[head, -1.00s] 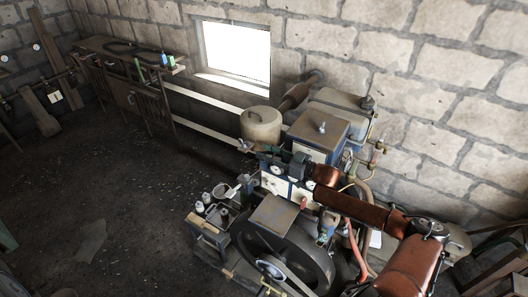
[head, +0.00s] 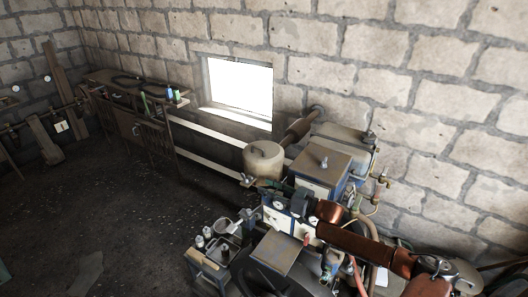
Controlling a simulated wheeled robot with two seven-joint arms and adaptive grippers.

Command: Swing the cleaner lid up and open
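A round beige canister (head: 263,160), which looks like the cleaner, stands at the back left of the engine. Its slightly domed top with a small knob sits level, and no gap shows under it. My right arm comes in from the lower right, across the front of the engine. My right gripper (head: 272,184) is dark and points left, just in front of the canister's lower front. Its fingers are small and blend with the parts behind them, so I cannot tell open from shut, or whether it touches the canister. My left gripper is not in view.
A blue-sided box with a brown top (head: 322,164) stands right of the canister, with a grey tank (head: 345,145) behind. A dark pipe (head: 300,127) rises behind the canister. A tray of small containers (head: 212,254) is at the front. The floor at left is mostly clear.

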